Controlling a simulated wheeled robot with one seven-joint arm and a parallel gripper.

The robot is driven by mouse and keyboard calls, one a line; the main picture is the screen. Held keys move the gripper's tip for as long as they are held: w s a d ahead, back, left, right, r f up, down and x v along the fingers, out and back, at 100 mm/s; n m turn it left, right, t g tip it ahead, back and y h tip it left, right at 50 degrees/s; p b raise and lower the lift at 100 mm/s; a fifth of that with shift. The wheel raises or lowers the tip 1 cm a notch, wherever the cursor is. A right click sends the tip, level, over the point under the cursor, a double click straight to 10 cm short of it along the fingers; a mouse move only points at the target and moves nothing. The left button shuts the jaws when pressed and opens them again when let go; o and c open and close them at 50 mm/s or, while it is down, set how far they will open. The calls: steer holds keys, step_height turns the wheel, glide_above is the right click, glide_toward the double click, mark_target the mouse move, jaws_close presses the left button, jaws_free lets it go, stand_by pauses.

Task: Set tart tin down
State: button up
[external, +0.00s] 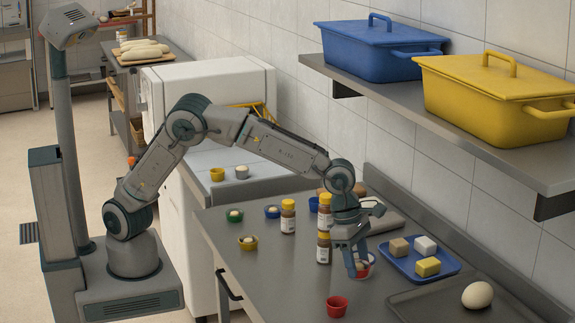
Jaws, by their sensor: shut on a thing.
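My gripper (357,268) points down low over the steel counter. It is shut on a small red tart tin (369,264) with something pale in it. The fingers hide part of this tin, and I cannot tell whether its base touches the counter. Another red tin (337,307) stands apart near the counter's front. A green tin (235,216), a blue tin (272,212) and a yellow tin (247,243) stand to the left, with pale contents.
Yellow-capped jars (288,217) stand close left of my gripper. A blue tray (450,266) with several blocks lies to the right. A dark tray (415,302) and a pale egg-shaped item (477,295) are at front right. A shelf (480,140) with lidded bins overhangs the right side.

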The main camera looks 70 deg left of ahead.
steer(key=shift+s+d, duration=0.25)
steer(key=shift+d, duration=0.05)
steer(key=p, duration=0.2)
glide_above(381, 293)
steer(key=f, duration=0.4)
steer(key=s+f, duration=0.1)
steer(key=f, duration=0.1)
steer(key=shift+a+f, duration=0.3)
steer(key=shift+f, duration=0.1)
steer(key=shift+s+a+p+x, duration=0.1)
steer(key=shift+a+p+x, duration=0.1)
steer(key=shift+x, duration=0.45)
steer(key=shift+s+a+p+x, duration=0.1)
steer(key=shift+p+x, duration=0.1)
steer(key=shift+x, duration=0.5)
steer(key=shift+a+p+x, duration=0.1)
steer(key=shift+p+x, duration=0.1)
steer(key=shift+x, duration=0.45)
steer(key=shift+f, duration=0.15)
steer(key=shift+f, duration=0.15)
steer(key=o, duration=1)
steer(key=shift+c, duration=0.2)
